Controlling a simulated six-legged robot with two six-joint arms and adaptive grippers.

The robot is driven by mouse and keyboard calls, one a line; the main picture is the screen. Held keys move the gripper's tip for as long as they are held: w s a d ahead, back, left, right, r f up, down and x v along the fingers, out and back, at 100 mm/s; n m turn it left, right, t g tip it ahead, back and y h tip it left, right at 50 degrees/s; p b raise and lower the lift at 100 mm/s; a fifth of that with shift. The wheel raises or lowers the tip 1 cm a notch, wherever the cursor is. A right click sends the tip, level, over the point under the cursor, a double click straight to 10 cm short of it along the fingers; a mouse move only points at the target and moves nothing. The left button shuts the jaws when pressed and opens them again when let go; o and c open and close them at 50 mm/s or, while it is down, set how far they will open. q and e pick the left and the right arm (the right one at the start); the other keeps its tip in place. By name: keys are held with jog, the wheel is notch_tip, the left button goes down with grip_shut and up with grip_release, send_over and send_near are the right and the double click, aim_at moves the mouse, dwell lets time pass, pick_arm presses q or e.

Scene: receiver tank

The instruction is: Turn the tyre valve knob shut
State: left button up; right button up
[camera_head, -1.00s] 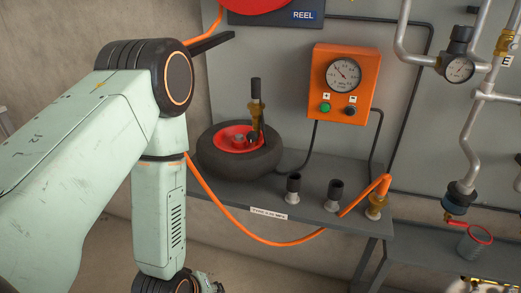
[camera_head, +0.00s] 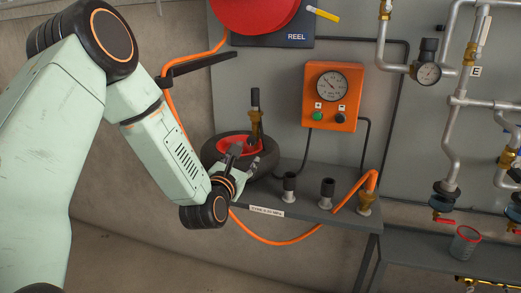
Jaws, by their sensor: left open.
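The tyre (camera_head: 212,150), black with a red hub, lies flat at the left end of the grey shelf. A brass valve (camera_head: 255,125) with a black knob (camera_head: 255,98) on top stands upright over the tyre's right side. My left gripper (camera_head: 246,152) is open in front of the tyre, just below the valve. Its fingers point up and to the right and hide part of the hub and tyre. I cannot tell whether it touches the tyre. It does not hold the knob. My right gripper is not in view.
An orange gauge box (camera_head: 331,97) with green and black buttons hangs on the panel. Two black-topped fittings (camera_head: 327,193) and a brass hose fitting (camera_head: 365,203) stand along the shelf (camera_head: 300,212). The orange hose (camera_head: 272,243) droops below its front edge. A red reel (camera_head: 255,12) is above.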

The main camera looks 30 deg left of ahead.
aim_at(251, 141)
pick_arm(q)
jog(key=shift+n+t, duration=0.3)
jog(key=shift+n, duration=0.3)
jog(key=x, duration=0.2)
jog(key=r+x, duration=0.1)
jog(key=x, duration=0.2)
jog(key=b+x, duration=0.1)
jog(key=x, duration=0.1)
jog(key=shift+w+a+r, duration=0.2)
jog(key=shift+w, duration=0.05)
jog(key=shift+w+a+f, duration=0.15)
jog(key=shift+w+a, duration=0.15)
jog(key=shift+w, duration=0.1)
jog(key=shift+s+d, duration=0.1)
jog(key=shift+d, duration=0.1)
jog(key=shift+c, duration=0.7)
jog(key=shift+a, duration=0.15)
jog(key=c, duration=0.5)
grip_shut()
